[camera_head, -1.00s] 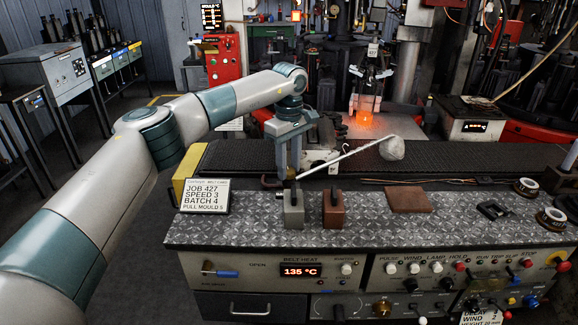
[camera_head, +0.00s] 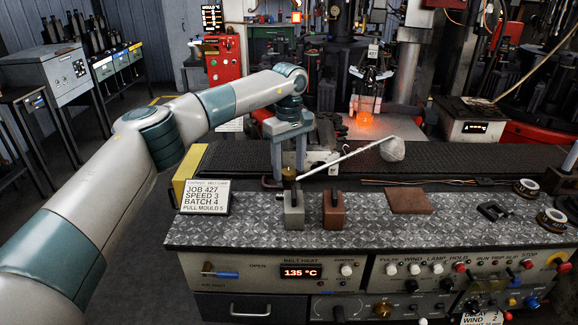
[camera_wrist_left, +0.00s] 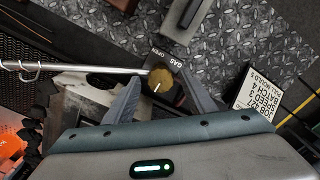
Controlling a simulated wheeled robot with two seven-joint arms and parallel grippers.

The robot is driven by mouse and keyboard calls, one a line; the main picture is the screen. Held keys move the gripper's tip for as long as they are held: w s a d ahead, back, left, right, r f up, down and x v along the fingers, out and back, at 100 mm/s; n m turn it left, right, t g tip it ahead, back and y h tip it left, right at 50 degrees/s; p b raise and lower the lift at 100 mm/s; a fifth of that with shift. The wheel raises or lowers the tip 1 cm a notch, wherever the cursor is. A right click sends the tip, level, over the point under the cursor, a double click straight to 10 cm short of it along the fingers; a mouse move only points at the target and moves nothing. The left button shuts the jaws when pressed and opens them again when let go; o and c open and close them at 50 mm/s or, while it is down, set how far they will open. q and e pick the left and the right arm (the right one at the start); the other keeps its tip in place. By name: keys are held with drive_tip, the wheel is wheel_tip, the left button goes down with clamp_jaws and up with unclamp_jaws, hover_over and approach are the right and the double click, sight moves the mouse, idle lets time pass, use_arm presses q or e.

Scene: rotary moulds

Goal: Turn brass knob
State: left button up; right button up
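The brass knob (camera_wrist_left: 161,79) is round with a pale mark line, beside a dark plate reading GAS OPEN (camera_wrist_left: 180,40) in the left wrist view. In the head view it shows small (camera_head: 289,173) at the bench's back edge. My left gripper (camera_wrist_left: 160,82) points down over it, one finger on each side. The fingers are open, with a visible gap to the knob on both sides. The left gripper also shows in the head view (camera_head: 288,172). My right gripper is not in view.
A grey block (camera_head: 293,212) and a brown block (camera_head: 333,210) stand just in front of the knob. A thin metal rod (camera_head: 345,157) with a pale lump (camera_head: 392,150) slants close beside the fingers. A job sign (camera_head: 205,198) stands to the left.

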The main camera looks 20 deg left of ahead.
sight(289, 171)
use_arm(q)
drive_tip(key=shift+r, duration=0.4)
wheel_tip(289, 171, up, 17)
drive_tip(key=b, duration=0.1)
drive_tip(key=shift+f+b, duration=0.2)
drive_tip(key=shift+b, duration=0.2)
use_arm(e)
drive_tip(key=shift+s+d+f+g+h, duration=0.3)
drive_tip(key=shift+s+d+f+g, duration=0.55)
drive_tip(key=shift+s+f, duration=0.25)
use_arm(q)
drive_tip(key=shift+f, duration=0.1)
